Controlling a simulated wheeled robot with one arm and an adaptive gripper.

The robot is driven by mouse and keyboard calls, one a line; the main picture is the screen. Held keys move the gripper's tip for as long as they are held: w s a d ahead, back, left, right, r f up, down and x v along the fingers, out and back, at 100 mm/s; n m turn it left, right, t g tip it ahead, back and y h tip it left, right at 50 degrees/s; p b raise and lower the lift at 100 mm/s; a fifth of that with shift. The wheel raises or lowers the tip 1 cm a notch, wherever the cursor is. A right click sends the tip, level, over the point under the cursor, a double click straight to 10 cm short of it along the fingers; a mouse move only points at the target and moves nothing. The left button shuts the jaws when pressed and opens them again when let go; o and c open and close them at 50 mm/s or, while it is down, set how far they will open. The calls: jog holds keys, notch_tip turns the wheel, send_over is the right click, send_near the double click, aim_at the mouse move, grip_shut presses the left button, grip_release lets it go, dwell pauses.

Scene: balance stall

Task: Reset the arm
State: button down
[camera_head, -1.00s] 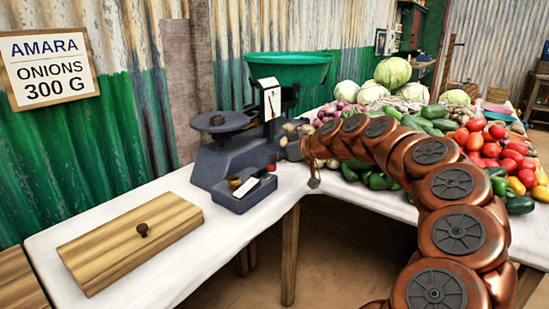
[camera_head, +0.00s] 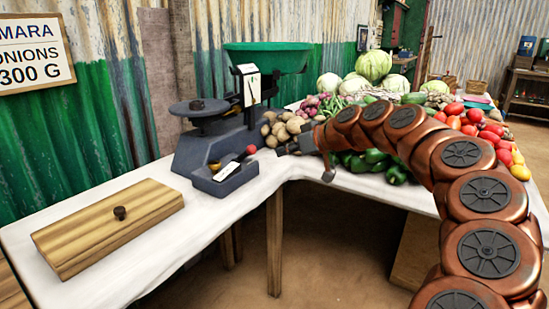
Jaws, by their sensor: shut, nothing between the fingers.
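My copper-coloured arm (camera_head: 461,154) arches in from the lower right, over the front of the vegetables. My gripper (camera_head: 288,149) is at its far end, small and dark, just right of the balance scale and in front of the potatoes. It is shut, with nothing seen in it. The dark blue balance scale (camera_head: 215,150) stands on the white-covered table (camera_head: 150,262). It has a flat dark plate (camera_head: 201,107) on the left and a green basin (camera_head: 268,57) on top.
A wooden box lid with a dark knob (camera_head: 110,226) lies at the table's front left. A tray with weights (camera_head: 225,180) sits at the scale's front. Potatoes (camera_head: 282,127), cabbages (camera_head: 373,66), peppers (camera_head: 372,162) and tomatoes (camera_head: 490,133) crowd the right table. A sign (camera_head: 33,54) hangs on the left wall.

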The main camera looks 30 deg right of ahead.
jog(key=shift+s+r, duration=0.1)
jog(key=shift+s, duration=0.1)
jog(key=shift+w, duration=0.1)
jog(key=s+a+r+n+g+y+p, duration=0.1)
jog(key=s+a+r+g+p, duration=0.2)
jog(key=s+a+r+p, duration=0.7)
jog(key=s+a+r+n+g+p, duration=0.1)
jog(key=a+g+p, duration=0.2)
jog(key=a+p, duration=0.8)
jog(key=s+a+r+m+g+h+p, duration=0.1)
jog(key=s+p, duration=0.3)
jog(key=s, duration=0.4)
jog(key=s+a+r+m+g+h+p, duration=0.1)
jog(key=s+g+p, duration=0.3)
jog(key=s, duration=0.5)
jog(key=s+a+r+m+g+h+p, duration=0.1)
jog(key=s+a+m+g+h+p, duration=0.1)
jog(key=s+p, duration=0.4)
jog(key=s+a, duration=0.1)
jog(key=s, duration=0.1)
jog(key=shift+s+a+r+h, duration=0.2)
jog(key=shift+s+r+h, duration=0.1)
jog(key=shift+h, duration=0.1)
